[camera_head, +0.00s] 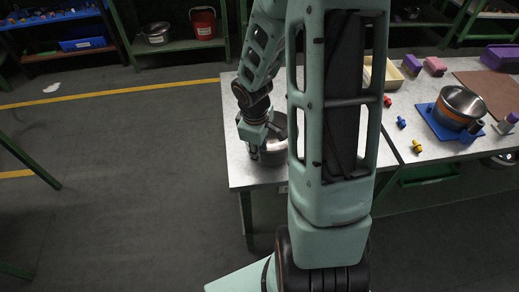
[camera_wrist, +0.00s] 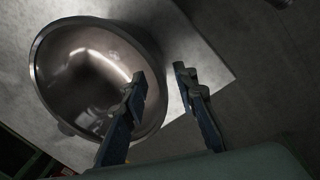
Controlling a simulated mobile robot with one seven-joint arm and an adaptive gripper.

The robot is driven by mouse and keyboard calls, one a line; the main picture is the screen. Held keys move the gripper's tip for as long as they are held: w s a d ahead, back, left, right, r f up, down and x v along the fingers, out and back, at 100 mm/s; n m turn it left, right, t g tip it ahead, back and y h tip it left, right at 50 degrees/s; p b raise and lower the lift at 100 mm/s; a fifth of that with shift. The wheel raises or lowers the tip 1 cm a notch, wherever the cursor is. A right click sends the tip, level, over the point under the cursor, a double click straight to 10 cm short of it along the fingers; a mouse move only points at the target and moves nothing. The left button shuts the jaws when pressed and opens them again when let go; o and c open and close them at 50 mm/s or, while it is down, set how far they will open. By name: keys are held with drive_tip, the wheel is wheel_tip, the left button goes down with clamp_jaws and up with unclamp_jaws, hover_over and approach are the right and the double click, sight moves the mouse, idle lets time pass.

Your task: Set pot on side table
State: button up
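A metal pot (camera_head: 273,146) rests on the near left part of the pale side table (camera_head: 243,177), partly hidden by my arm in the head view. In the wrist view the pot (camera_wrist: 85,75) shows its shiny, empty inside and round rim. My gripper (camera_head: 254,153) is low at the pot's left side. In the wrist view my gripper (camera_wrist: 162,82) has its fingers apart, one over the pot's inside and one outside its rim. A gap shows between the fingers, with the pot's edge between them; I cannot tell whether either finger touches it.
The adjoining table (camera_head: 440,153) holds a second pot (camera_head: 462,103) on a blue mat (camera_head: 432,123), several small coloured pieces and a cream tray (camera_head: 391,78). Shelves with a red bucket (camera_head: 203,22) stand behind.

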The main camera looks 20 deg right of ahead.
wheel_tip(320, 180, up, 12)
drive_tip(key=s+a+p, duration=0.1)
drive_tip(key=p, duration=0.2)
drive_tip(key=shift+s+a, duration=0.15)
drive_tip(key=shift+a, duration=0.05)
drive_tip(key=shift+r, duration=0.1)
idle(0.5)
